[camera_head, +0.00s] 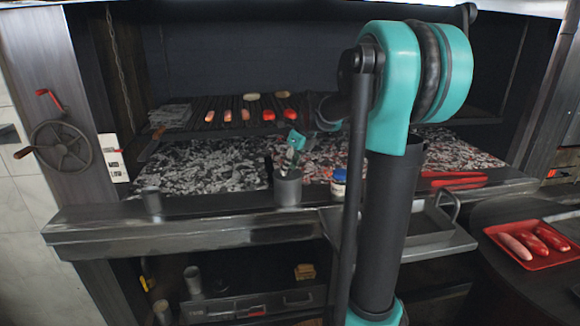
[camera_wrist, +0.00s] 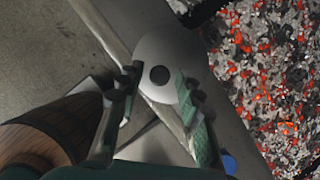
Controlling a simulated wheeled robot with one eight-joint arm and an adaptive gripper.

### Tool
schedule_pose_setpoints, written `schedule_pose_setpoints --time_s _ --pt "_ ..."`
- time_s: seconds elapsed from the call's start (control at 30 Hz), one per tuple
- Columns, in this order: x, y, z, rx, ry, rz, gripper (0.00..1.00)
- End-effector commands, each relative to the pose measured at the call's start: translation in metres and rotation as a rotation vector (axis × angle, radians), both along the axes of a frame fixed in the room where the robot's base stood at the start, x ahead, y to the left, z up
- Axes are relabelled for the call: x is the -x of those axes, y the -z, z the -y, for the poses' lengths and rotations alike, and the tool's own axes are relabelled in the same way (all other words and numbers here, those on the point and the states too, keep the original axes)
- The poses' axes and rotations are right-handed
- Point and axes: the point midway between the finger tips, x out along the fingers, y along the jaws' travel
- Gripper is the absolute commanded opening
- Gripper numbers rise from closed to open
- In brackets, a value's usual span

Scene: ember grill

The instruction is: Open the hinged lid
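A grey metal cylinder (camera_head: 288,189) stands on the grill's front ledge in the head view. In the wrist view a pale round top with a dark round hole in its middle (camera_wrist: 178,52) lies beyond my fingertips; it appears to be this cylinder's top. My gripper (camera_head: 294,152) points down just above the cylinder. In the wrist view its two fingers (camera_wrist: 158,90) are spread apart, with nothing held between them. They overlap the edges of the round top; I cannot tell whether they touch it. No hinge can be made out.
Glowing coals (camera_wrist: 275,75) lie behind the ledge (camera_head: 230,231). A blue-topped jar (camera_head: 339,187) stands right of the cylinder, and a small metal cup (camera_head: 152,204) to its left. Red tongs (camera_head: 452,180) and a red tray (camera_head: 497,229) of sausages are at right. Food lies on the grate.

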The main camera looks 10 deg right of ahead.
Motion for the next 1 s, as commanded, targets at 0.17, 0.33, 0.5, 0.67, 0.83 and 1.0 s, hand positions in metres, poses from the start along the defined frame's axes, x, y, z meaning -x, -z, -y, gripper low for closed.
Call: schedule_pose_setpoints --time_s 0.17,0.33,0.5,0.67,0.83,1.0 --pt "0.0 0.0 0.0 0.0 0.0 0.0 0.1" --pt "0.0 0.0 0.0 0.0 0.0 0.0 0.0" --pt "0.0 0.0 0.0 0.0 0.0 0.0 0.0" --pt "-0.001 -0.001 0.0 -0.001 0.0 -0.009 0.0" --pt "-0.004 -0.005 0.0 -0.003 0.001 -0.057 0.0" --pt "-0.011 -0.013 0.001 -0.008 0.001 -0.16 0.0"
